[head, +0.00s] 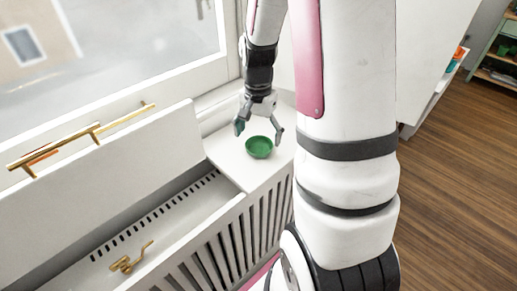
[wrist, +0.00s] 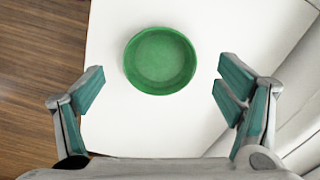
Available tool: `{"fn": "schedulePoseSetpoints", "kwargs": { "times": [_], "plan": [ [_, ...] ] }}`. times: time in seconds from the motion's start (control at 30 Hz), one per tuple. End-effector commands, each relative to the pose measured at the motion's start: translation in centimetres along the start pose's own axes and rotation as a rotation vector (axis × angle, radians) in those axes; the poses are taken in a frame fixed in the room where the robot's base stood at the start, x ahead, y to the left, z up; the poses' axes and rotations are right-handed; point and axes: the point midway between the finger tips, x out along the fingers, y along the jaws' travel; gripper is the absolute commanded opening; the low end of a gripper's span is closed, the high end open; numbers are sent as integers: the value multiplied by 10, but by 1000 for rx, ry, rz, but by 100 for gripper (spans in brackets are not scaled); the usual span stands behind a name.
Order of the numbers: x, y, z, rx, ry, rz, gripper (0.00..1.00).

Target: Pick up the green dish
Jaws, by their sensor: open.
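The green dish (head: 259,147) is a small round bowl resting upright on a white ledge (head: 226,160) below the window. It shows whole in the wrist view (wrist: 160,60), near the top centre, with its open side facing me. My gripper (head: 259,130) is open and empty, pointing down over the dish in the head view. In the wrist view its teal-padded fingers (wrist: 160,92) are spread wider than the dish, to its left and right and somewhat nearer the camera. I see no contact between fingers and dish.
Left of the ledge is an open slotted compartment (head: 165,210) with a gold handle (head: 132,258) inside. A white panel with a long gold handle (head: 85,137) stands beside it. The window frame is close behind. Wooden floor (head: 450,170) lies to the right.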

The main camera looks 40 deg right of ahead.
Motion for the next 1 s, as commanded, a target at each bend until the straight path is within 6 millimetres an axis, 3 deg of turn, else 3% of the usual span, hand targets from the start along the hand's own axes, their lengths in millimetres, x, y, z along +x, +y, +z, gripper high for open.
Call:
{"fn": "schedulePoseSetpoints", "kwargs": {
  "times": [0.2, 0.53, 0.77, 1.0],
  "plan": [
    [33, 0, 0, 1, -3, 2, 86],
    [39, 0, 0, 0, -1, 0, 86],
    [38, 0, 0, 0, -1, 0, 36],
    [38, 0, 0, 0, -1, 1, 35]
  ]
}}
